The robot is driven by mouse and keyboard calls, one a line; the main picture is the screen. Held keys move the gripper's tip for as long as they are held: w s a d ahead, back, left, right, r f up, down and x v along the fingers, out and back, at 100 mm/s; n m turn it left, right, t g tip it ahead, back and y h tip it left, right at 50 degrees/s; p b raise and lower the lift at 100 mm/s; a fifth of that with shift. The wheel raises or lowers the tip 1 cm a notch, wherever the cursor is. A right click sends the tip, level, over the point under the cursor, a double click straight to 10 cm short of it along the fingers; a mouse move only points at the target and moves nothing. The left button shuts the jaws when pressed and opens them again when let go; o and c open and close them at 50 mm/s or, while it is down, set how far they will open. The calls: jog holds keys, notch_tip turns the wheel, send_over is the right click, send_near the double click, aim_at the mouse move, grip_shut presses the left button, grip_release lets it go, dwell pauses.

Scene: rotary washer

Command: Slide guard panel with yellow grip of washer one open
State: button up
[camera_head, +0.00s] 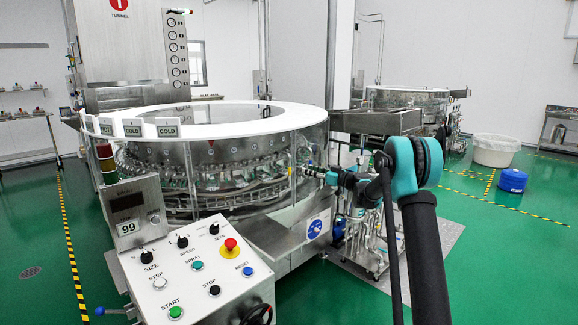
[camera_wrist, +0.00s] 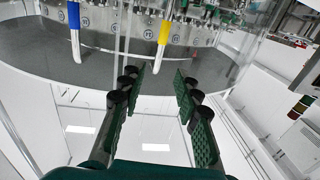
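Washer one (camera_head: 215,165) is the large round machine with a white top ring and clear guard panels around its side. The yellow grip (camera_wrist: 164,32), with a white curved end, stands on a clear panel in the wrist view, ahead of my fingertips. A small yellow strip (camera_head: 291,166) shows on the washer's right side in the head view. My gripper (camera_wrist: 157,77) is open and empty, its two green fingers apart and pointing toward the grip without visible contact. In the head view my gripper (camera_head: 308,171) is close to the panel, its fingers too small to make out.
A blue grip (camera_wrist: 74,25) stands left of the yellow one in the wrist view. The control box (camera_head: 205,275) with buttons stands at the front. Pipework (camera_head: 372,235) is below my arm. A second round washer (camera_head: 410,98) and a white tub (camera_head: 495,150) are farther right.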

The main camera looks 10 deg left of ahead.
aim_at(289, 167)
jog(key=x, duration=1.2)
jog(key=shift+a, duration=0.2)
grip_shut()
